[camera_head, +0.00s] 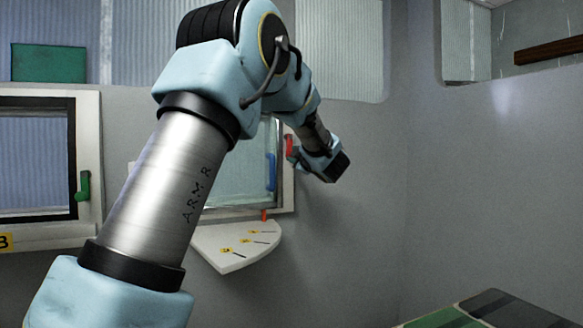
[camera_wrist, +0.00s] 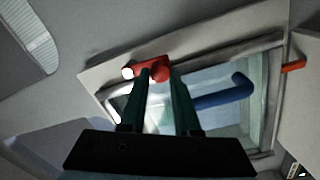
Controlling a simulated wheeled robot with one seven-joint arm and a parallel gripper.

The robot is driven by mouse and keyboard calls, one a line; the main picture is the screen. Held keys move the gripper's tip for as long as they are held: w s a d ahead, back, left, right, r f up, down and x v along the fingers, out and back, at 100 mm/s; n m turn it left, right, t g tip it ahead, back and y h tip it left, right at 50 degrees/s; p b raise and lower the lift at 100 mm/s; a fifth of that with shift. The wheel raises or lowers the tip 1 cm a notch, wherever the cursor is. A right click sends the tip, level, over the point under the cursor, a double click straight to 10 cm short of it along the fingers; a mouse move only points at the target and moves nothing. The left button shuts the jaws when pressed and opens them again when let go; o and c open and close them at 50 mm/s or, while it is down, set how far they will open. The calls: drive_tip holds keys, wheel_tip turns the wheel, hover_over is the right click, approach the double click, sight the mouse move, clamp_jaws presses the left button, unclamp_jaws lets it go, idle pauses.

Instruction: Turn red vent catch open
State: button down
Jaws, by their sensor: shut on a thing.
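The red vent catch (camera_head: 289,144) is on the right side of the frame of the middle window (camera_head: 233,170), partly hidden by my gripper in the head view. In the wrist view the red catch (camera_wrist: 150,70) lies at the tips of my two dark green fingers. My gripper (camera_head: 297,154) reaches the catch from the right. In the wrist view my gripper (camera_wrist: 159,78) is shut on the red catch, with a finger on either side of its rounded part. How far the catch is turned is hard to tell.
A blue handle (camera_head: 271,172) sits close beside the catch. A small red piece (camera_head: 264,214) is below the window, above a white corner shelf (camera_head: 222,254) with yellow tags. A left window has a green handle (camera_head: 83,187). The wall to the right is clear.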

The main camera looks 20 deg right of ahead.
drive_tip(key=shift+d+f+n+b, duration=0.1)
drive_tip(key=shift+d+n+b, duration=0.1)
drive_tip(key=shift+n+b, duration=0.3)
drive_tip(key=c, duration=0.6)
unclamp_jaws()
drive_tip(key=s+b, duration=0.1)
drive_tip(key=s, duration=0.6)
drive_tip(key=s+d+b, duration=0.1)
drive_tip(key=s, duration=0.2)
drive_tip(key=shift+s+f+b, duration=0.3)
drive_tip(key=shift+s, duration=0.05)
